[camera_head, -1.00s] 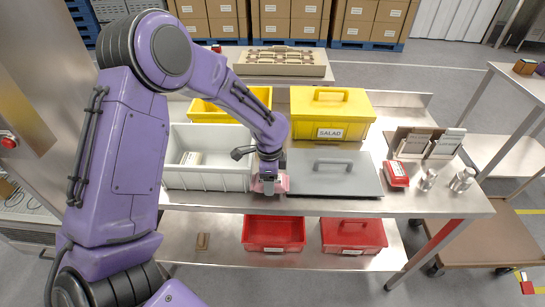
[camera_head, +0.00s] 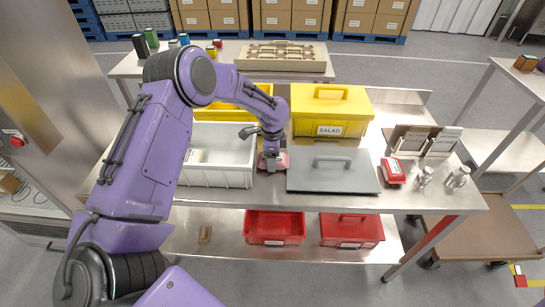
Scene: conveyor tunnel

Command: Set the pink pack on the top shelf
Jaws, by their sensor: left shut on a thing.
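The pink pack (camera_head: 283,161) is in the jaws of my left gripper (camera_head: 271,163), which points down and hides part of it. It is over the upper steel shelf (camera_head: 270,195), in the gap between a white bin (camera_head: 222,172) and a grey lidded box (camera_head: 333,178). I cannot tell whether the pack touches the shelf. My right gripper is not in view.
A yellow SALAD box (camera_head: 332,115) and another yellow bin (camera_head: 232,113) stand behind. A red pack (camera_head: 393,172), metal cups (camera_head: 458,178) and card holders are to the right. Red bins (camera_head: 274,228) sit on the lower shelf. The upper shelf's front strip is clear.

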